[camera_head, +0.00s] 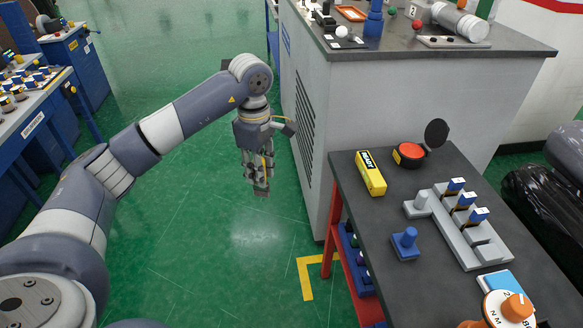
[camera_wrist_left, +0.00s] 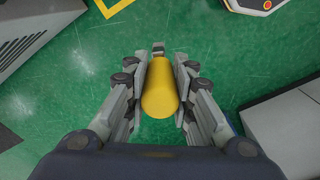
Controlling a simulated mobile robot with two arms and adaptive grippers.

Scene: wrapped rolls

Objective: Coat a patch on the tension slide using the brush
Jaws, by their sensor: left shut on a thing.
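My left gripper (camera_head: 260,188) hangs over the green floor, left of the dark bench, fingers pointing down. It is shut on a yellow cylinder (camera_wrist_left: 160,90), which looks like the brush's handle; no bristles show. In the head view, only a thin strip of the yellow shows between the fingers. An open round tin (camera_head: 410,152) with a red-orange face and raised black lid stands on the bench. A grey fixture (camera_head: 465,236) with several blue-topped pieces lies on the bench; I cannot tell whether it is the tension slide. My right gripper is out of view.
The dark bench (camera_head: 400,285) also holds a yellow box (camera_head: 370,173), a blue knobbed block (camera_head: 405,243) and an orange dial (camera_head: 517,307). A taller grey cabinet (camera_head: 322,120) stands behind it. Blue workbenches line the left. Open floor surrounds the gripper.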

